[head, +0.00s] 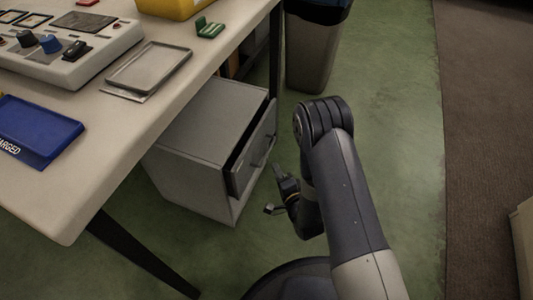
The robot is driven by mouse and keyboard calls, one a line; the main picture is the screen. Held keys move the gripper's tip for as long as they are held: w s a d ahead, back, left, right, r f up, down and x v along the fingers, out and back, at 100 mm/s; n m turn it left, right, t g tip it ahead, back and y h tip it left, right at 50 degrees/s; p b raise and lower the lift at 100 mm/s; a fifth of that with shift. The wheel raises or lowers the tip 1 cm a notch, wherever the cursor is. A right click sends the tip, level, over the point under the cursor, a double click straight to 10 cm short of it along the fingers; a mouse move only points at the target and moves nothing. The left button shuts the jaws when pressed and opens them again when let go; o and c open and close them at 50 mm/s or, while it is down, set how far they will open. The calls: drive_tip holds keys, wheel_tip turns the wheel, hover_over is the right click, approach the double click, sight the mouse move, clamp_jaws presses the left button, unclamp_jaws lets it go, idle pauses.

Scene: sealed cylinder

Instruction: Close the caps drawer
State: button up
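A grey cabinet (205,125) stands on the floor under the table edge in the head view. Its upper drawer (252,152) is pulled part way out, with a dark gap behind its front panel. A small handle shows on the drawer front. No label on the drawer is readable. My gripper (273,191) is just right of the cabinet, low in front of the drawer face. Its two fingers are spread apart with nothing visible between them. It looks apart from the drawer, though the exact gap cannot be told.
The table (150,120) overhangs the cabinet and carries a metal tray (149,67), a blue tray (36,131), a control box (70,45) and a yellow bin (172,8). A waste bin (311,60) stands behind. Green floor (400,120) is clear on the right.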

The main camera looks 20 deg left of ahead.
sight(267, 152)
drive_tip(key=b+x, duration=0.3)
drive_tip(key=x, duration=0.6)
drive_tip(key=shift+w+a+f, duration=0.1)
drive_tip(key=shift+w+a, duration=0.15)
drive_tip(key=shift+w, duration=0.1)
clamp_jaws()
